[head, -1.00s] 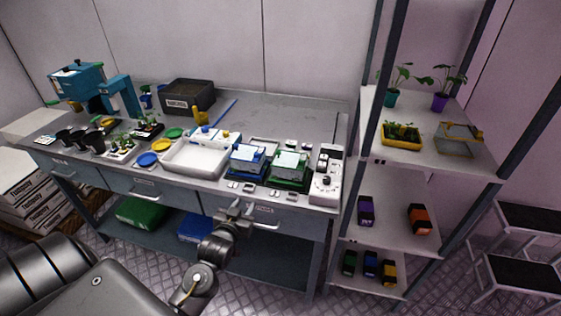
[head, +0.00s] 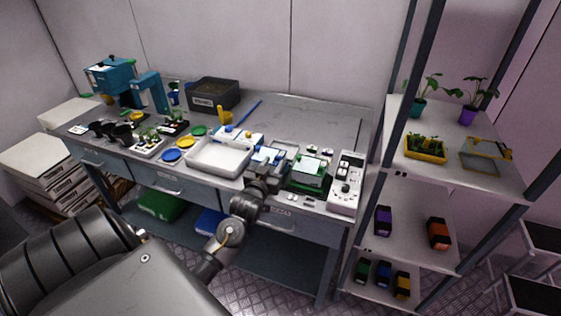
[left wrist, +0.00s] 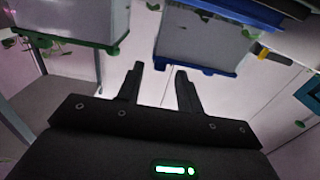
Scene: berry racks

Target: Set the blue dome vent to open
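The blue-based clear dome (head: 266,153) stands on the bench, between the white tray and the green-based dome (head: 309,172). My left gripper (head: 266,168) is just in front of the blue dome and hides part of it. In the left wrist view, the blue dome (left wrist: 198,42) fills the top centre, beyond my open, empty fingers (left wrist: 159,82). The fingers look apart from it. The green dome (left wrist: 85,42) is at upper left there. I cannot make out the blue dome's vent or its setting. My right gripper is not in view.
The white tray (head: 218,159) lies left of the blue dome. A white control box (head: 346,184) stands right of the green dome. Small light pieces lie along the front edge. The bench top (head: 325,117) behind the domes is largely clear. A shelf rack (head: 410,214) stands at right.

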